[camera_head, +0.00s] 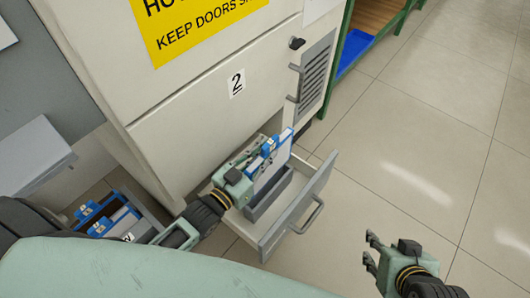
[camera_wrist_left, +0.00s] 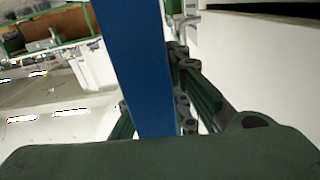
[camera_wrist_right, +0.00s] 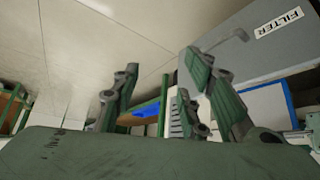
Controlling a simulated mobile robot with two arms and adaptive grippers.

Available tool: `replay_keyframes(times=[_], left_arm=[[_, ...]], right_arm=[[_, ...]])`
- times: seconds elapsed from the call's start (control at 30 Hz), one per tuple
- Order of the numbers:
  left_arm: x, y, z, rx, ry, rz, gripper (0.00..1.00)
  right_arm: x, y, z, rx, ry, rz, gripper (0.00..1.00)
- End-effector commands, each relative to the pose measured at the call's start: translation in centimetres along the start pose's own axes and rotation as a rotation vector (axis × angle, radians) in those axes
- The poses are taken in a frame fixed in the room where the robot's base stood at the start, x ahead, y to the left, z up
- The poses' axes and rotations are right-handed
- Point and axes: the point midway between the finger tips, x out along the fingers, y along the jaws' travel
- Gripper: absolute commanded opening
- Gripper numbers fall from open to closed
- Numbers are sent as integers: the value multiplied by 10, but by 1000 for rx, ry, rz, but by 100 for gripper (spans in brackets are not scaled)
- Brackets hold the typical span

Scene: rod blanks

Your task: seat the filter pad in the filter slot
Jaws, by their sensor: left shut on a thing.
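The filter pad (camera_head: 281,155) is a white panel with a blue frame, upright in the head view. My left gripper (camera_head: 262,155) is shut on its blue frame near the top. The blue edge (camera_wrist_left: 140,65) stands between the fingers in the left wrist view. A grey slot holder (camera_head: 268,197), apparently the filter slot, sits in the open drawer directly below the pad. Whether the pad's lower edge is inside it I cannot tell. My right gripper (camera_head: 370,251) is open and empty over the floor, to the right of the drawer. The pad (camera_wrist_right: 266,104) also shows in the right wrist view.
The pulled-out drawer (camera_head: 313,190) has a front handle (camera_head: 309,217) and a FILTER label (camera_wrist_right: 278,23). The cabinet (camera_head: 190,95) rises behind it. A container with more blue-framed pads (camera_head: 108,217) stands at the lower left. The floor (camera_head: 410,170) on the right is clear.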

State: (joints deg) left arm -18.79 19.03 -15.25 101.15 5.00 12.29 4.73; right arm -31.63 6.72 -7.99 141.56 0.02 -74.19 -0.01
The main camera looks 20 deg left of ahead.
Motion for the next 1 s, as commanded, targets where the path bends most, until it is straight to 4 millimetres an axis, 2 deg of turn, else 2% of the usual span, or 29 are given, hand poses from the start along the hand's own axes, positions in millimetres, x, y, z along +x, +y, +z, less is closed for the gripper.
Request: replay_keyframes(times=[0.47, 1.0], left_arm=[[0, 1, 14, 0, 3, 0, 0], [0, 1, 29, 0, 2, 0, 0]], right_arm=[[5, -6, -48, -5, 213, -13, 40], [-3, -14, -101, -8, 453, -27, 40]])
